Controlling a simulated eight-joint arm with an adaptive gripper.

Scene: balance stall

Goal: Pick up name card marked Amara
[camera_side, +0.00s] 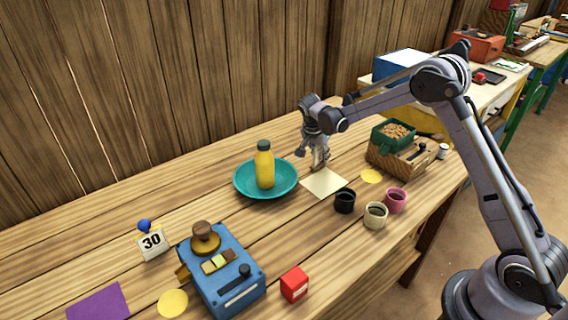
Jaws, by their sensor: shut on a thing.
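My gripper (318,163) points down just above the far edge of a cream square (324,183) on the wooden table. It is shut on a small tan piece (320,157), which seems to be the name card. The piece is seen small and partly hidden by the fingers, and no lettering can be read on it. I cannot tell whether it touches the square. The name Amara is not readable anywhere in view.
A teal dish (242,187) with a yellow bottle (265,167) stands left of my gripper. Black, cream and pink cups stand at front right, near a wooden scale (402,158) with a green tray.

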